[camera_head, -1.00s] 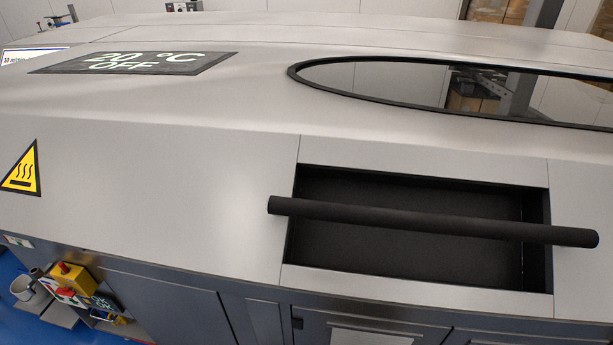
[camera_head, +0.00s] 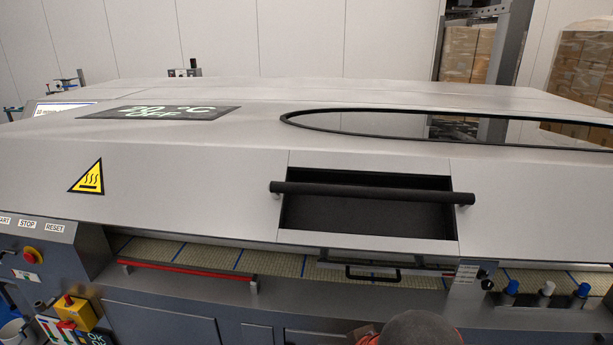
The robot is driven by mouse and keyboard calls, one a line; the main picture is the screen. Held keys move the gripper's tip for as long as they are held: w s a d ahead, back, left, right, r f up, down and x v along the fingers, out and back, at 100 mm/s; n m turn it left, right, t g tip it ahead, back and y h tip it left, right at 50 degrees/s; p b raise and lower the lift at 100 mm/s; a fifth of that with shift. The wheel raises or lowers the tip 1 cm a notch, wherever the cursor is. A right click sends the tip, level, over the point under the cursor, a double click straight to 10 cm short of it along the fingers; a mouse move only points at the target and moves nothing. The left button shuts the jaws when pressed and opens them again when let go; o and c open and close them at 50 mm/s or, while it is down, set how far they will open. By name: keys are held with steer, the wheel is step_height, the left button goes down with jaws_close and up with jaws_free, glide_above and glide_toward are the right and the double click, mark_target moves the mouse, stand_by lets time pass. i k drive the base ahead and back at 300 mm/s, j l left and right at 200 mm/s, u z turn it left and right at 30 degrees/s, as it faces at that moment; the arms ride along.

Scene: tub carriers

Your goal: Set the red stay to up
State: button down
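A red bar (camera_head: 188,269), which looks like the red stay, lies nearly level along the machine's front ledge, below the left part of the hood. Small grey supports show near its ends. The large grey hood (camera_head: 200,180) stands above it, with a gap under its front edge. The hood's black handle bar (camera_head: 370,193) runs across a dark recess. My gripper cannot be made out; only a dark rounded shape, probably part of my arm, shows at the bottom edge, right of centre.
A woven belt (camera_head: 215,257) with blue lines runs through the gap. A small black handle frame (camera_head: 373,273) stands on the ledge. A control panel with a red button (camera_head: 32,256) and a yellow box (camera_head: 75,314) are at left.

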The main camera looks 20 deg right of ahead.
mark_target(254, 280)
steer(key=i+j, duration=0.15)
steer(key=j, duration=0.2)
steer(key=i+j, duration=0.15)
steer(key=j, duration=0.25)
steer(key=i+j, duration=0.1)
steer(key=j, duration=0.25)
steer(key=i+j, duration=0.15)
steer(key=j, duration=0.2)
steer(key=i, duration=0.4)
steer(key=j+u, duration=0.05)
